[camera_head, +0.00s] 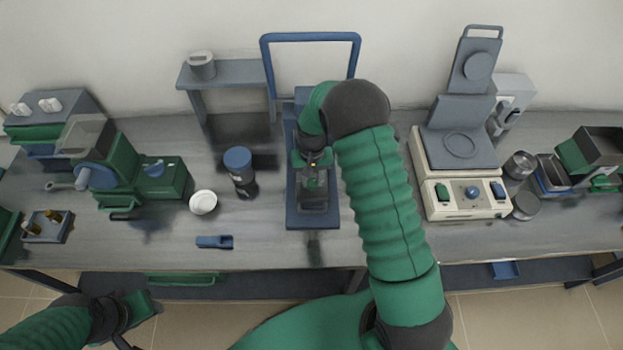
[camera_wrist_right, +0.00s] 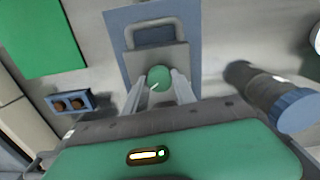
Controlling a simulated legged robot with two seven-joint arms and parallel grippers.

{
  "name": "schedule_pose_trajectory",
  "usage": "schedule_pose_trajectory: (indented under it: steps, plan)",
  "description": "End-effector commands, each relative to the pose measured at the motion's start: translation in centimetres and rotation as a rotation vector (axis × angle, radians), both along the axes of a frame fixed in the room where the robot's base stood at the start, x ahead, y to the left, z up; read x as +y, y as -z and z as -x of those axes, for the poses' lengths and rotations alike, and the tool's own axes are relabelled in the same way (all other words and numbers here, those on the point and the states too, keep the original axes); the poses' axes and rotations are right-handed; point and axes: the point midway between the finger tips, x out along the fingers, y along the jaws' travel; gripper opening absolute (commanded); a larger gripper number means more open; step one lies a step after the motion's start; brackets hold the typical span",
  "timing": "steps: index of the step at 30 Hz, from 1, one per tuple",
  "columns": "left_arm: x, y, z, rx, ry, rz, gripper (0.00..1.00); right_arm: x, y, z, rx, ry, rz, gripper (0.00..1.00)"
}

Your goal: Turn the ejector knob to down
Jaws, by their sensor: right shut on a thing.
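The ejector knob (camera_wrist_right: 158,77) is a round green knob with a pale pointer line, seen in the right wrist view. It is on the grey block of a press (camera_head: 297,222) with a blue base and a tall blue frame handle. My right gripper (camera_wrist_right: 159,88) has one finger on each side of the knob and is shut on it. In the head view my right gripper (camera_head: 314,160) is over the press and its arm hides part of it. My left gripper (camera_head: 128,318) is at the lower left, below the table edge, far from the press; its fingers are unclear.
A cream hotplate device (camera_head: 465,210) stands to the right. A grey stand (camera_head: 225,75) is behind. The table front is mostly clear.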

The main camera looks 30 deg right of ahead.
Motion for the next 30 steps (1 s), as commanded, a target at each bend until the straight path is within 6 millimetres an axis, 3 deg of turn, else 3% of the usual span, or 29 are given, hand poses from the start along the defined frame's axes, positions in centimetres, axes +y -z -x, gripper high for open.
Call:
schedule_pose_trajectory:
  steps: [11,30]
  plan:
    - [0.0,-0.06,0.0,0.0,0.0,0.0,0.4,0.09,-0.03,0.0,0.0,-0.107,-0.002,0.0]
    - [0.0,-0.68,0.0,0.0,0.0,0.0,0.4,0.08,-0.11,0.02,0.001,-0.674,-0.003,0.0]
